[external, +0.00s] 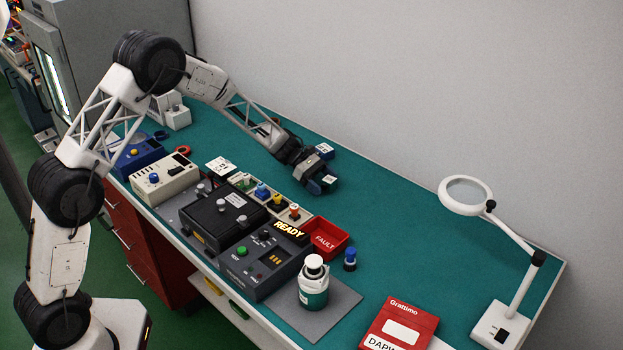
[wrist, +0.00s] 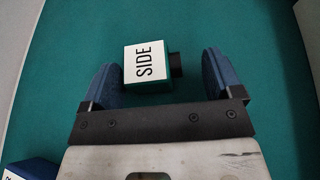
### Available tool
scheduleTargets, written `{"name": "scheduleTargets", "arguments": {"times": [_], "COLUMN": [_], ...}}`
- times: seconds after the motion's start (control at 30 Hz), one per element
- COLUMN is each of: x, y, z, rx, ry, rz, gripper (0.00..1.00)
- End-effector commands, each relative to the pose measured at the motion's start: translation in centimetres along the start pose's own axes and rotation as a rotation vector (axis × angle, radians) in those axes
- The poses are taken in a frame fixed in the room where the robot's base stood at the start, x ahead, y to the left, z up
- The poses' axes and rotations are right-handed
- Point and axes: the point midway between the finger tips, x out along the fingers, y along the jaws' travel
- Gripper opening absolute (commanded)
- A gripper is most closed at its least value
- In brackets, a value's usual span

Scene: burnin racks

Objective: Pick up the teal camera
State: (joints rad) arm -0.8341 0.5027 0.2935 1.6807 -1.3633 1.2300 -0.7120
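The teal camera (wrist: 150,65) shows in the wrist view as a small box with a white label reading SIDE and a dark lens stub on its right. My gripper (wrist: 162,72) is open, with one blue finger on each side of it. The camera lies nearer the left finger, with a clear gap to the right finger. I cannot tell how far down the fingers reach beside it. In the external view my gripper (external: 317,168) is low over the back of the teal bench, and small labelled blocks at the fingers are hard to tell apart.
A blue block with a white label (wrist: 25,172) shows in the wrist view's lower left corner. Parts trays, a black fixture (external: 222,220), a red FAULT bin (external: 326,240) and a white-topped jar (external: 313,285) stand nearer the front.

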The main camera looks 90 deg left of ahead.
Motion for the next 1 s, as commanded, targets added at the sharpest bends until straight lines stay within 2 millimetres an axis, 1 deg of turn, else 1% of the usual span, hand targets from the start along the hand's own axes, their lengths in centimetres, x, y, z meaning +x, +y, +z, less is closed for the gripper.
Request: {"name": "scheduleTargets", "arguments": {"times": [0.03,0.27,0.53,0.67,0.87,1.0], "x": [0.0,0.0,0.0,-0.2,-1.0,-1.8], "y": [0.0,0.0,0.0,0.0,0.0,0.0], "z": [0.0,0.0,0.1,0.6,2.4,4.2], "rx": [0.0,0.0,0.001,0.001,0.002,0.003], "ry": [0.0,0.0,0.0,0.0,-0.001,-0.001], "rz": [0.0,0.0,0.0,0.0,0.001,0.001], "gripper": [0.78,0.42,0.42,0.42,0.42,0.42]}}
